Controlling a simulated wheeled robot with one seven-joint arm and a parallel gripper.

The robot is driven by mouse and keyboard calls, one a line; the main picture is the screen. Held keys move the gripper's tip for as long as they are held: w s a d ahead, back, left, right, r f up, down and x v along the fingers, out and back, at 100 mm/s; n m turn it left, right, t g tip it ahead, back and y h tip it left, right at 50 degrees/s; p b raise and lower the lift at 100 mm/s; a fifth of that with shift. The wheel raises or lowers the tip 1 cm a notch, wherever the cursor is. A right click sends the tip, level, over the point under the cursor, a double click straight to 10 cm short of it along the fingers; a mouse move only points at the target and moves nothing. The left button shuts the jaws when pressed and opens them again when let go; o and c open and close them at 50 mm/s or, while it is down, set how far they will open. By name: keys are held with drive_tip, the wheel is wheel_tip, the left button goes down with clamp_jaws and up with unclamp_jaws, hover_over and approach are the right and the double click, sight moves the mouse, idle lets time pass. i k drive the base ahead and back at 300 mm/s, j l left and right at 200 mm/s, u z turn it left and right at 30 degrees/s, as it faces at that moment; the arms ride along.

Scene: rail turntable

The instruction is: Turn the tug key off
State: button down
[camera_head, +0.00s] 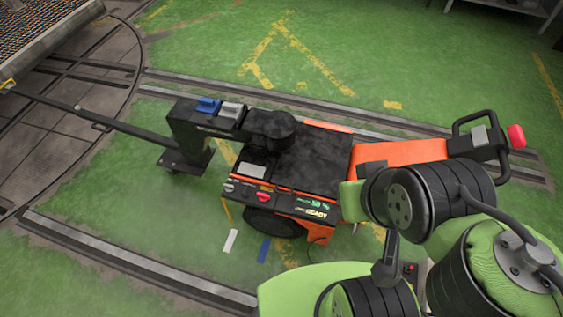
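The tug (318,160) is an orange and black wheeled machine standing on the green floor in the middle of the head view. Its near side panel (290,202) carries small grey and red fittings at the left, green display marks and the word READY at the right. A red fitting (264,196) sits on this panel; I cannot tell whether it is the key or how it is turned. My green and black arm fills the lower right and covers part of the tug's right end. I cannot make out my gripper.
A tiller handle with a red knob (516,136) rises at the tug's right end. A dark bar (110,123) runs from the tug's left end to the turntable (95,70). Rails (140,262) cross the floor. Green floor lies open behind the tug.

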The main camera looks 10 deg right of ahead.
sight(229, 188)
drive_tip(key=i+j+u, duration=0.45)
drive_tip(key=i+u, duration=0.25)
drive_tip(key=j+z, duration=0.3)
drive_tip(key=j, duration=1.2)
drive_tip(key=i+j+z, duration=0.25)
drive_tip(key=i+j, duration=0.5)
drive_tip(key=i, duration=0.4)
drive_tip(key=z, duration=0.05)
